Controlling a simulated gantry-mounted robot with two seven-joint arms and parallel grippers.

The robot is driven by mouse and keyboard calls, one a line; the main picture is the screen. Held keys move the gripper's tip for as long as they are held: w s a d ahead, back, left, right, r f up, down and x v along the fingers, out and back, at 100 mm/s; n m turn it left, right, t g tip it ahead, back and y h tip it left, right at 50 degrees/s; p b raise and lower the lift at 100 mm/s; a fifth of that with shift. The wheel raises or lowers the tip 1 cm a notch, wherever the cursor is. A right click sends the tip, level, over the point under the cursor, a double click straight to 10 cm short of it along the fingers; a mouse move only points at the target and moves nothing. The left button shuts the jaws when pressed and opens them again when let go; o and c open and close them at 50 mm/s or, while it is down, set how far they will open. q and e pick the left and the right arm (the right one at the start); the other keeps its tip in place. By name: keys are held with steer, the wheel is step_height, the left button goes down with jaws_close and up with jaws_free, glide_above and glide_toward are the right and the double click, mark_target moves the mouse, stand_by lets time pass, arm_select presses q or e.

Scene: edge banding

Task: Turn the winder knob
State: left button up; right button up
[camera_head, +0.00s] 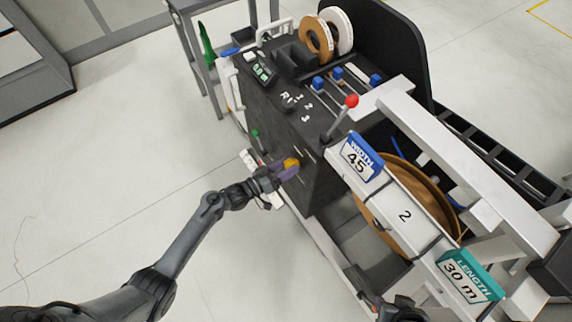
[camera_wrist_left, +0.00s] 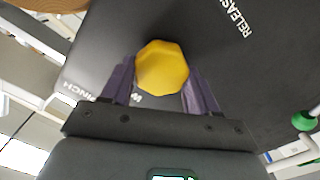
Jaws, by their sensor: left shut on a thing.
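The winder knob (camera_wrist_left: 162,68) is yellow and many-sided, on the dark front face of the machine. In the head view the knob (camera_head: 291,163) shows partly behind my fingers. My left gripper (camera_wrist_left: 160,85) is shut on the knob, with one purple finger on each side of it. In the head view my left gripper (camera_head: 285,169) reaches the machine's front from the lower left. A dark part at the bottom edge of the head view looks like my right gripper (camera_head: 392,306); its fingers are not clear.
A red-tipped lever (camera_head: 351,101) stands above and right of the knob. The blue WIDTH 45 sign (camera_head: 361,160) and teal LENGTH 30 m sign (camera_head: 468,277) are on the white rail. A large brown roll (camera_head: 440,205) lies behind it. The floor at left is clear.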

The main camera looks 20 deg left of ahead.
arm_select(q)
steer(key=shift+n, duration=0.5)
steer(key=o, duration=1)
steer(key=p+v, duration=0.3)
steer(key=v, duration=0.8)
steer(key=shift+w, duration=0.1)
